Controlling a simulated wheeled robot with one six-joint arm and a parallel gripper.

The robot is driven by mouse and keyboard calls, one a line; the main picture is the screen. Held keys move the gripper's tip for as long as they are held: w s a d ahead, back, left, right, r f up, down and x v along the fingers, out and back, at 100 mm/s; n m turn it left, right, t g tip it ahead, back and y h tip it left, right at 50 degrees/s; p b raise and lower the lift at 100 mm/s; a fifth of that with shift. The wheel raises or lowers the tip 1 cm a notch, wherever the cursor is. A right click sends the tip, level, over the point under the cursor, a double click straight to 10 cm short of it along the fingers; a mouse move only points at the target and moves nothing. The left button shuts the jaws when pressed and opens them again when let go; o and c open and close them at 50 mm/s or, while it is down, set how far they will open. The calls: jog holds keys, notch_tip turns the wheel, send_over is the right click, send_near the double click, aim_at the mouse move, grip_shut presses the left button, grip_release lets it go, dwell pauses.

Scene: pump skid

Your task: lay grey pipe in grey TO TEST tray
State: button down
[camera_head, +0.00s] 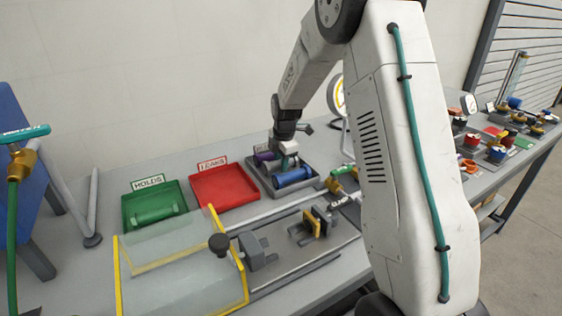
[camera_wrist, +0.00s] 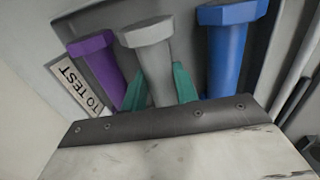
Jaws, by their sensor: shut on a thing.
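The grey pipe (camera_wrist: 152,62) is between the teal fingers of my gripper (camera_wrist: 157,88), with its wider hexagonal end towards the top of the wrist view. It lies between a purple pipe (camera_wrist: 97,62) and a blue pipe (camera_wrist: 228,50). The grey TO TEST tray (camera_head: 264,188) is under my gripper (camera_head: 287,158) in the head view, and its label (camera_wrist: 75,86) shows in the wrist view. The grey pipe is within the tray's outline; I cannot tell whether it touches the tray floor. My gripper partly hides it.
A red LEAKS tray (camera_head: 224,188) is empty. A green HOLDS tray (camera_head: 153,208) has a green pipe in it. A clear yellow-edged cover (camera_head: 180,265) and a clamp fixture (camera_head: 262,248) are in front. Several fittings crowd the bench at right.

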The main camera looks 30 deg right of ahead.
jog(key=shift+d+f, duration=0.1)
jog(key=shift+f, duration=0.1)
dwell(0.5)
jog(key=c, duration=1)
grip_release()
